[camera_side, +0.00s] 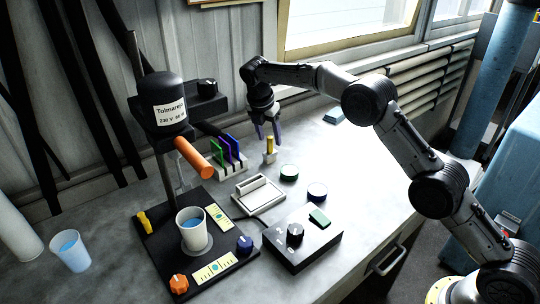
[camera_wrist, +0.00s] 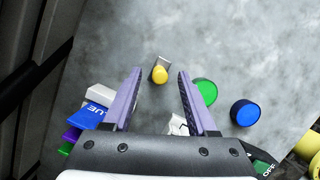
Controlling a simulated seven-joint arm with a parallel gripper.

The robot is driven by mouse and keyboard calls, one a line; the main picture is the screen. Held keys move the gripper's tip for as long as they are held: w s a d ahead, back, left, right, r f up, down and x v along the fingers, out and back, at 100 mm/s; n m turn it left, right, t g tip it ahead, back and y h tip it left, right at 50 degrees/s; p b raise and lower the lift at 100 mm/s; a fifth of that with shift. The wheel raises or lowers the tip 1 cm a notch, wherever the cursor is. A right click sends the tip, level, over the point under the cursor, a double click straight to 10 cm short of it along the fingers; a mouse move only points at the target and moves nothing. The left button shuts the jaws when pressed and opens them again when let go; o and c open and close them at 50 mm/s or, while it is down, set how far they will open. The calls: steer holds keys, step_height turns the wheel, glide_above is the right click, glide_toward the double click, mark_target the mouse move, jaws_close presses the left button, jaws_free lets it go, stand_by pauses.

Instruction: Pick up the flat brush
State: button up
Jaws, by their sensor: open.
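A short upright piece with a yellow top (camera_side: 270,143) and a pale base stands on the bench; it looks like the flat brush, but I cannot be sure. In the wrist view its round yellow end (camera_wrist: 160,74) shows beside a small grey-white part, between the fingertips in the picture. My gripper (camera_side: 269,139) is open, pointing down over it, with a purple finger on each side in the side view. In the wrist view my gripper (camera_wrist: 160,72) has nothing held between its fingers. Whether the fingers are level with the yellow top is hard to tell.
A rack (camera_side: 236,172) with green, blue and purple upright pieces stands left of my gripper.

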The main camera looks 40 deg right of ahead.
steer(key=shift+x, duration=1.15)
jaws_close()
steer(key=shift+r, duration=0.1)
